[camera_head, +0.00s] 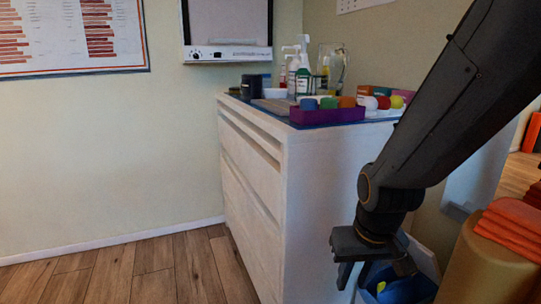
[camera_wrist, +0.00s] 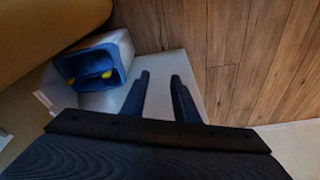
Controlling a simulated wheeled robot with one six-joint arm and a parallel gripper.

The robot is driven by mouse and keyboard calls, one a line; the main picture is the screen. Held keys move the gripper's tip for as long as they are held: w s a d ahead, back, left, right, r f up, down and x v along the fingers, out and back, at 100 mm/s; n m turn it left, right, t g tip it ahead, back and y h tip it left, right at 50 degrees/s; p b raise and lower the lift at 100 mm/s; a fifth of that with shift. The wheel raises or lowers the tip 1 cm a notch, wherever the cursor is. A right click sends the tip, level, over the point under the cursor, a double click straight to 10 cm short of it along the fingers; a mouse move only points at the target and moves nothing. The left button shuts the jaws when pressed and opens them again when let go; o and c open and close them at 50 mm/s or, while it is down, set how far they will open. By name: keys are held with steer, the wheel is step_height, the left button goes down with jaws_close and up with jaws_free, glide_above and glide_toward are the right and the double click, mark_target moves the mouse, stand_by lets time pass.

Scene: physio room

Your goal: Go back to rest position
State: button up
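My gripper (camera_head: 349,258) hangs low at the end of my arm, in front of the right end of the white cabinet in the head view. In the wrist view my gripper (camera_wrist: 158,80) has its two fingers spread apart with nothing between them. A bin with a blue lining (camera_wrist: 117,58) stands to the left of the fingers, with yellow things inside. The bin's blue lining (camera_head: 408,290) also shows behind my gripper in the head view, partly hidden by it.
The white cabinet (camera_head: 250,180) carries a purple tray (camera_head: 315,116) of coloured items, bottles (camera_head: 304,75), a glass jug (camera_head: 335,65) and a dark cup (camera_head: 251,86). Folded red towels (camera_head: 515,225) lie on a tan padded surface (camera_head: 485,270) at right. Wooden floor (camera_head: 130,275) at left is clear.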

steer(key=s+a+r+n+g+y, duration=0.1)
steer(key=s+a+r+n, duration=0.15)
steer(key=s+a, duration=0.35)
steer(key=s+a+r+n+g+p, duration=0.1)
steer(key=s+a+r+n, duration=0.1)
steer(key=s+a+r, duration=0.4)
steer(key=s+a+r+n+g+y, duration=0.1)
steer(key=s+a+n, duration=0.1)
steer(key=s+a, duration=0.4)
steer(key=d+r+m+p, duration=0.2)
steer(key=d+r+p, duration=0.4)
steer(key=r+p, duration=0.3)
steer(key=w+d+r+m+h+p, duration=0.1)
steer(key=d+r+p, duration=0.6)
steer(key=p, duration=0.9)
steer(key=d+r+m+h+p, duration=0.1)
steer(key=d+r+m+p, duration=0.3)
steer(key=d+r+p, duration=0.3)
step_height(320, 180, up, 6)
steer(key=p, duration=0.6)
steer(key=shift+w+f, duration=0.2)
steer(key=shift+w, duration=0.2)
